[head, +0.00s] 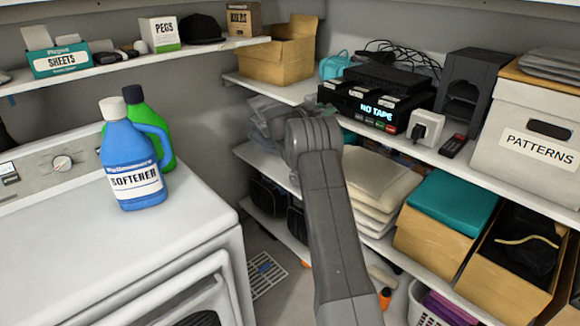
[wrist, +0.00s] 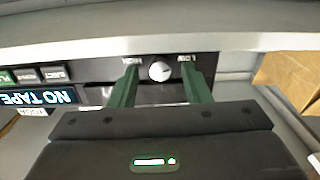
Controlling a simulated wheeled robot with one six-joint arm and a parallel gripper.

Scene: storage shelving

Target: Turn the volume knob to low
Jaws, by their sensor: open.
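The volume knob (wrist: 160,71) is a small pale round dial on the dark front of the tape player (head: 375,100). The wrist view shows it upside down, with HIGH lettered to the left of the knob and LOW to the right. I cannot clearly tell which way its pointer faces. My gripper (wrist: 159,74) is open, with one green finger on each side of the knob and visible gaps between. In the head view my gripper and the knob are not visible; my arm reaches toward the player's left end.
The player's lit NO TAPE display (head: 377,111) and buttons are beside the knob. A cardboard box (head: 279,58) stands left of the player, and a white plug-in device (head: 426,127) and dark stand (head: 466,90) stand right. The shelf edge lies just below the player.

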